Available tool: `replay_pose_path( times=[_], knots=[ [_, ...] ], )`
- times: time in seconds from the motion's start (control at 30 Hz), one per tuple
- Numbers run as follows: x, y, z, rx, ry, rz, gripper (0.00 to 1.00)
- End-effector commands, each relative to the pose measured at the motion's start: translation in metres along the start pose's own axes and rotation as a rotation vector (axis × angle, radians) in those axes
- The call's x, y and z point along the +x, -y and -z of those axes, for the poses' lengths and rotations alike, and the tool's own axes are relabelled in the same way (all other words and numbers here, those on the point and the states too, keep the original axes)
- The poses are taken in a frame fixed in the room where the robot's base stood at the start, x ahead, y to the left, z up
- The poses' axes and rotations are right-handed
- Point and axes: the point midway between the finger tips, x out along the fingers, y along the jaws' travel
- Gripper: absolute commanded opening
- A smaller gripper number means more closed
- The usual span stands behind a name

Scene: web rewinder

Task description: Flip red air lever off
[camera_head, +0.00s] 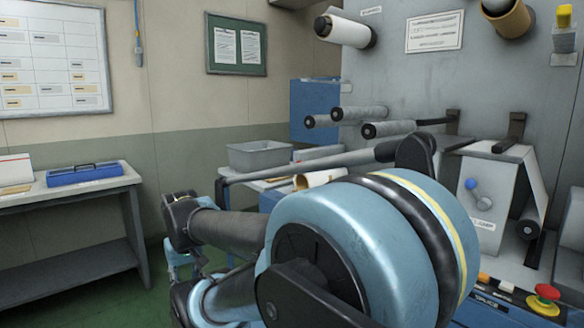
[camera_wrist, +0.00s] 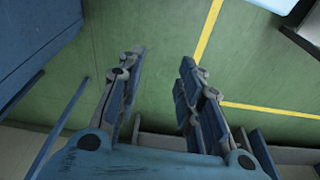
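No red air lever can be made out in either view. On the grey machine at the right of the head view there is a small lever with a blue ball knob (camera_head: 470,184), above a white label. My gripper (camera_wrist: 160,64) is open and empty in the wrist view, with its two fingers apart over the green floor. In the head view only a light-blue part of it shows at lower left, mostly hidden behind my arm, well away from the machine.
A red mushroom button (camera_head: 546,293) sits on the control panel at lower right. Several rollers (camera_head: 388,129) stick out of the machine. A grey bin (camera_head: 260,155) stands on a table behind my arm. A bench (camera_head: 70,205) stands at left.

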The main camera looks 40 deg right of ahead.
Motion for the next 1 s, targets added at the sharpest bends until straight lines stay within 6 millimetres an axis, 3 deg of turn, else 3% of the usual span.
replay_pose_path(
  times=[0.03, 0.07, 0.17, 0.37, 1.0],
  knots=[
    [0.0, 0.0, 0.0, 0.0, 0.0, 0.0, 0.38],
    [0.0, 0.0, 0.0, 0.0, 0.0, 0.0, 0.44],
    [-0.008, -0.004, -0.005, -0.006, -0.011, -0.014, 0.44],
    [-0.02, -0.034, 0.021, -0.068, 0.003, -0.136, 0.44],
    [-0.091, -0.213, 0.147, -0.358, 0.233, -0.751, 0.44]
  ],
)
